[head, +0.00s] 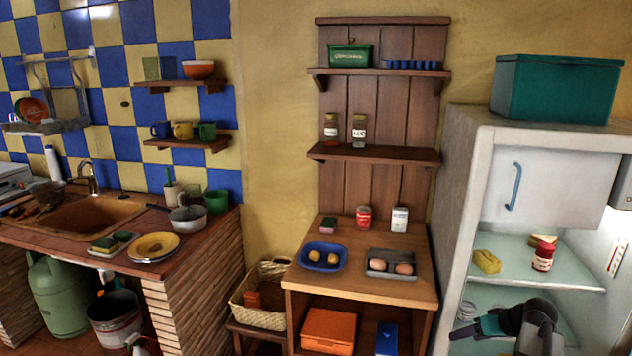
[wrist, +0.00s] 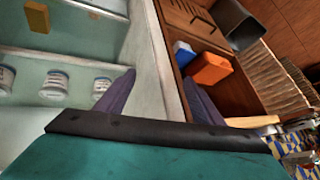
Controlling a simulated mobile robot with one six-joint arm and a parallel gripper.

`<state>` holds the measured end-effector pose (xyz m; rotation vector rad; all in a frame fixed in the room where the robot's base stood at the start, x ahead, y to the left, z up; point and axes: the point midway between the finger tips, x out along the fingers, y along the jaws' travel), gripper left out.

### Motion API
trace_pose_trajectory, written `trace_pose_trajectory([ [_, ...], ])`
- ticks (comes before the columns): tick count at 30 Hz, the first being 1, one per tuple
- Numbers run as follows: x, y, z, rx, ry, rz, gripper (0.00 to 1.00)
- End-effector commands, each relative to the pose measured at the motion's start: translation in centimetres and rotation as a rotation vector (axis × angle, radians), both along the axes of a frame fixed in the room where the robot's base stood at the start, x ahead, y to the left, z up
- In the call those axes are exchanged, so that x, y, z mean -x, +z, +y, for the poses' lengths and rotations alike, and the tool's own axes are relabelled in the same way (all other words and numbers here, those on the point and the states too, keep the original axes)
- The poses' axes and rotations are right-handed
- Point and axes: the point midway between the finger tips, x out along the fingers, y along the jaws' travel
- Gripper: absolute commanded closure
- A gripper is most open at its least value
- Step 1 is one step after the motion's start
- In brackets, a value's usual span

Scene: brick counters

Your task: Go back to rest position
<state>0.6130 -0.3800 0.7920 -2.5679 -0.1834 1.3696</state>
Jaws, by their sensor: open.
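My gripper (head: 464,330) shows at the lower right of the head view, in front of the lower part of the open white cabinet (head: 464,190). In the wrist view, my gripper (wrist: 158,95) has its two purple fingers spread apart with nothing held between them. The pale side wall of the cabinet (wrist: 160,60) shows behind the gap between the fingers. Part of the arm hides the cabinet's lower right interior in the head view.
The cabinet's glass shelf (head: 515,270) holds a yellow block (head: 487,262) and a red jar (head: 543,257). Left of it stands a wooden unit (head: 425,265) with an orange box (head: 328,330) and a blue box (head: 387,338). A basket (head: 258,300) sits beside the unit.

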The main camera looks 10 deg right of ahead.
Motion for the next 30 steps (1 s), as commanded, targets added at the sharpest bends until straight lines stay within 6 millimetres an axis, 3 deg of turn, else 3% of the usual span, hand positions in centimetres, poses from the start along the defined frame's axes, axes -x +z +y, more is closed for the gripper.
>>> trace_pose_trajectory([
  [3,0.0,-4.0,4.0,-0.034,0.014,0.078,0.39],
  [14,2.1,-14.5,14.7,-0.090,0.042,0.313,0.39],
  [23,6.5,-21.9,22.9,-0.086,0.066,0.510,0.39],
  [30,11.3,-26.9,28.4,-0.051,0.084,0.663,0.39],
])
